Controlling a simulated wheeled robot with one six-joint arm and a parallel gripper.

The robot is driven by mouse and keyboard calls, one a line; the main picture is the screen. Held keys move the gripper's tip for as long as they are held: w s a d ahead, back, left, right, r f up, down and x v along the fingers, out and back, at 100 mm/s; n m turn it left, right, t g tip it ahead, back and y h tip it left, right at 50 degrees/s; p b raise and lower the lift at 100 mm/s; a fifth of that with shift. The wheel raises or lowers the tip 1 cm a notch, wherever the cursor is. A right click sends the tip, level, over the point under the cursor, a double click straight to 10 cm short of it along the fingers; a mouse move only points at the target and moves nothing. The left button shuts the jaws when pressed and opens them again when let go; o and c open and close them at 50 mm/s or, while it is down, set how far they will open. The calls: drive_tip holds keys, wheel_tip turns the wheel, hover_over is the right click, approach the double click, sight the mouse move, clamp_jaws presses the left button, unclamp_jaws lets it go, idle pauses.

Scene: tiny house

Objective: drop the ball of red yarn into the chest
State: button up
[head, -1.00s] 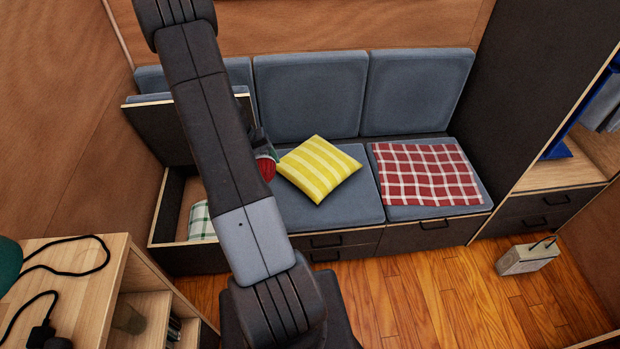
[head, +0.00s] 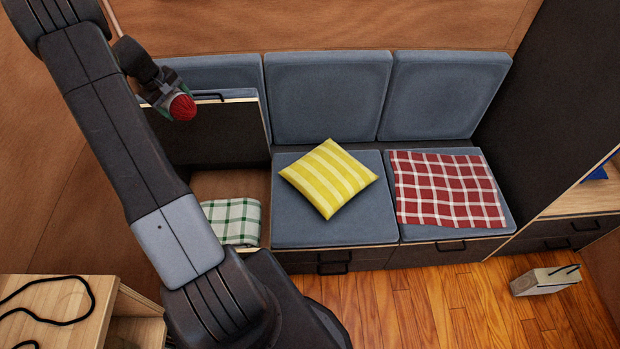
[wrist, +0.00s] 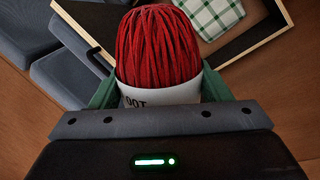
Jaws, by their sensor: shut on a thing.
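The ball of red yarn (head: 183,107) is held in my gripper (head: 174,100), high up at the left in the head view, in front of the raised lid (head: 215,135). In the wrist view the yarn (wrist: 158,48) fills the top middle, with a white lettered band round its lower part, between the green fingers of my gripper (wrist: 158,92). The chest (head: 222,184) is the open left section of the bench, below the gripper; my arm hides its left part. In the wrist view the chest (wrist: 255,42) shows at upper right, beside the yarn.
A green-checked cloth (head: 236,221) lies in the chest. A yellow striped pillow (head: 328,179) and a red-checked cloth (head: 447,190) lie on the seats to the right. A wooden shelf unit (head: 70,300) stands at lower left.

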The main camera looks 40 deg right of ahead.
drive_tip(key=shift+w+f, duration=0.1)
wheel_tip(320, 180, down, 6)
drive_tip(key=b, duration=0.3)
drive_tip(key=o, duration=1.1)
drive_tip(key=shift+r, duration=0.2)
drive_tip(key=b+v, duration=0.2)
drive_tip(key=v, duration=1.1)
drive_tip(key=shift+a+r, duration=0.2)
drive_tip(key=shift+r, duration=0.15)
